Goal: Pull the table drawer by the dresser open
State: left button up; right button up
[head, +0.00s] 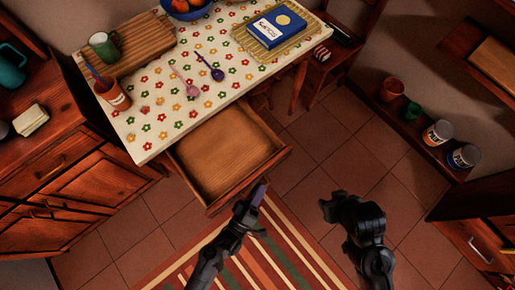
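The table drawer (222,152) is pulled out from under the flower-patterned tabletop (225,85), beside the wooden dresser (85,185). Its bare inside shows and looks empty. My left gripper (252,203) is at the drawer's front edge, near its right half. The drawer's front face and any handle are hidden from above, so I cannot tell whether the fingers are around a handle. My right gripper (330,206) is farther right, over the tiled floor and apart from the drawer. Its fingers are too dark to read.
A striped rug (285,250) lies below. A shelf with cans (438,132) stands right.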

pick_arm(q)
jog(key=shift+o, duration=0.5)
jog(key=shift+s+a+f, duration=0.1)
jog(key=shift+s+a, duration=0.15)
jog(key=shift+s, duration=0.15)
jog(key=p+v, duration=0.1)
jog(key=v, duration=0.9)
